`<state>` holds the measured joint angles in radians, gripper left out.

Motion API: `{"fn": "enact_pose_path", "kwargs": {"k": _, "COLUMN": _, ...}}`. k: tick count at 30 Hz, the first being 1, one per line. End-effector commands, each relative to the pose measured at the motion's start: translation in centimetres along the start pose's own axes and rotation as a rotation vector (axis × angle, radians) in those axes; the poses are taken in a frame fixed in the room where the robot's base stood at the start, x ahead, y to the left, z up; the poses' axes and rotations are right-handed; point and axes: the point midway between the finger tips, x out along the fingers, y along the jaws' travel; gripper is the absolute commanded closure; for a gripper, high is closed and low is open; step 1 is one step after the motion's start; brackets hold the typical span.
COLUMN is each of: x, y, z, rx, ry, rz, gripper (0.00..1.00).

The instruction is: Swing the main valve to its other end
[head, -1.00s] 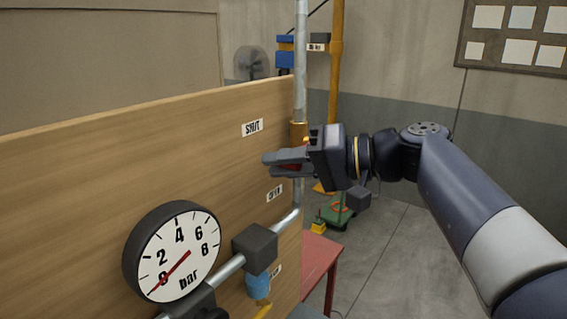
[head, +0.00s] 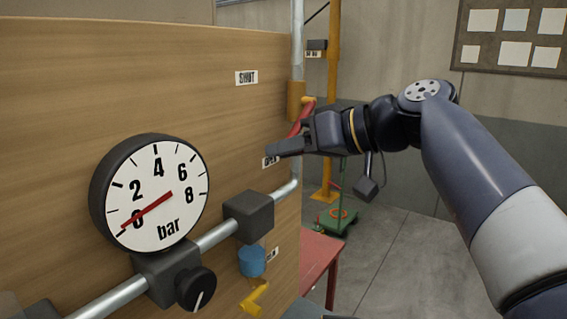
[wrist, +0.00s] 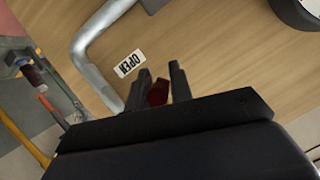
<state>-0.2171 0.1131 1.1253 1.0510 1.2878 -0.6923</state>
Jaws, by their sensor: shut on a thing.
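The main valve has a brass-coloured body (head: 296,100) on the upright pipe at the board's right edge. Its red lever (head: 301,120) slopes down and left from the body towards the OPEN label (wrist: 130,63). My gripper (head: 272,150) is at the lever's lower end, in front of the board, and partly hides that label. In the wrist view the red lever end (wrist: 158,92) sits between my two fingers, which are shut on it. The SHUT label (head: 246,77) is higher on the board.
A pressure gauge (head: 155,190) on the lower pipe has its needle near 0. A black knob (head: 197,289), a dark block (head: 249,216) and a blue fitting (head: 252,261) are near it. A red table (head: 318,255) stands beyond the board's right edge. Open floor lies right.

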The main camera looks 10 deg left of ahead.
Motion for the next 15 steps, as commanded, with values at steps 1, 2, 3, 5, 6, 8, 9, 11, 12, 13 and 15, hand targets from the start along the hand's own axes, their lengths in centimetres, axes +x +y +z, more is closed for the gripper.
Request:
{"fn": "enact_pose_path", "kwargs": {"k": 1, "x": 0.3, "y": 0.5, "z": 0.6, "rx": -0.048, "ry": 0.007, "rz": 0.019, "gripper": 1.00}}
{"fn": "enact_pose_path", "kwargs": {"k": 2, "x": 0.3, "y": 0.8, "z": 0.7, "rx": -0.074, "ry": 0.008, "rz": 0.030, "gripper": 1.00}}
{"fn": "enact_pose_path", "kwargs": {"k": 3, "x": 0.4, "y": 1.1, "z": 0.8, "rx": -0.108, "ry": 0.008, "rz": 0.044, "gripper": 1.00}}
{"fn": "enact_pose_path", "kwargs": {"k": 5, "x": 0.5, "y": 1.6, "z": 1.0, "rx": -0.161, "ry": 0.007, "rz": 0.066, "gripper": 1.00}}
{"fn": "enact_pose_path", "kwargs": {"k": 6, "x": 0.5, "y": 2.0, "z": 1.2, "rx": -0.197, "ry": 0.007, "rz": 0.080, "gripper": 1.00}}
{"fn": "enact_pose_path", "kwargs": {"k": 8, "x": 0.6, "y": 2.5, "z": 1.3, "rx": -0.249, "ry": 0.008, "rz": 0.103, "gripper": 1.00}}
{"fn": "enact_pose_path", "kwargs": {"k": 9, "x": 0.6, "y": 2.9, "z": 1.4, "rx": -0.285, "ry": 0.008, "rz": 0.118, "gripper": 1.00}}
{"fn": "enact_pose_path", "kwargs": {"k": 11, "x": 0.6, "y": 3.4, "z": 1.4, "rx": -0.337, "ry": 0.008, "rz": 0.139, "gripper": 1.00}}
{"fn": "enact_pose_path", "kwargs": {"k": 12, "x": 0.6, "y": 3.8, "z": 1.5, "rx": -0.373, "ry": 0.008, "rz": 0.154, "gripper": 1.00}}
{"fn": "enact_pose_path", "kwargs": {"k": 13, "x": 0.6, "y": 4.0, "z": 1.5, "rx": -0.398, "ry": 0.007, "rz": 0.165, "gripper": 1.00}}
{"fn": "enact_pose_path", "kwargs": {"k": 15, "x": 0.7, "y": 4.7, "z": 1.6, "rx": -0.459, "ry": 0.009, "rz": 0.191, "gripper": 1.00}}
